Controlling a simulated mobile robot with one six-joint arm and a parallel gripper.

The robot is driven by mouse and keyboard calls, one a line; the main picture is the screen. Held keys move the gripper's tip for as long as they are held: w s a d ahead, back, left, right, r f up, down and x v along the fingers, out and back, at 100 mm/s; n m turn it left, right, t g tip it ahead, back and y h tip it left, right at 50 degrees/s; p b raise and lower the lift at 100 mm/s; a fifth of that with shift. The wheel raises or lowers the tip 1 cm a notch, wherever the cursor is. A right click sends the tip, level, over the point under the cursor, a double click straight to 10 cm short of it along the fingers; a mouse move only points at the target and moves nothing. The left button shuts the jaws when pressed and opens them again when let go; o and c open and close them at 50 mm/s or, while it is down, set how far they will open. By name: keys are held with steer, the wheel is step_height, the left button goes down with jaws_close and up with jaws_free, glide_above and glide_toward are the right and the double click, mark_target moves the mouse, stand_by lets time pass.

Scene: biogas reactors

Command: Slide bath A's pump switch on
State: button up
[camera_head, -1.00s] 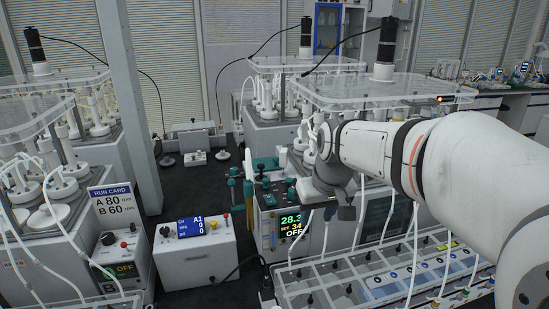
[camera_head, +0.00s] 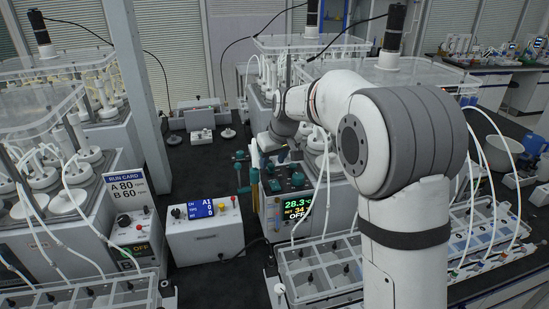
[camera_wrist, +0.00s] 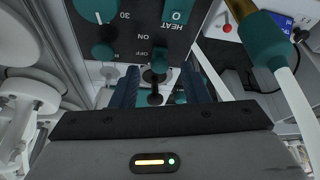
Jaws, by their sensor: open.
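Bath A's control unit (camera_head: 290,212) stands at the centre of the head view, its display reading 28.3, SET 34 and OFF. My gripper (camera_head: 277,155) is above its top, among teal fittings. In the wrist view the unit's dark panel (camera_wrist: 118,72) shows upside-down labels ON, OFF and HEAT. A teal slide knob (camera_wrist: 159,58) sits beside the ON/OFF marks, nearer OFF; its own name is not readable. My open gripper (camera_wrist: 160,88) has one dark blue finger on each side of the knob's line. Contact with the knob cannot be told.
A teal-ended fitting with a white tube (camera_wrist: 268,45) is close on the right in the wrist view. A white controller box (camera_head: 204,236) stands left of the unit. A run card (camera_head: 126,188) reads A 80, B 60. A tray of channels (camera_head: 320,270) lies in front.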

steer(key=shift+w+a+f, duration=0.1)
steer(key=shift+w+f, duration=0.05)
steer(key=shift+f, duration=0.25)
steer(key=shift+c, duration=0.4)
jaws_close()
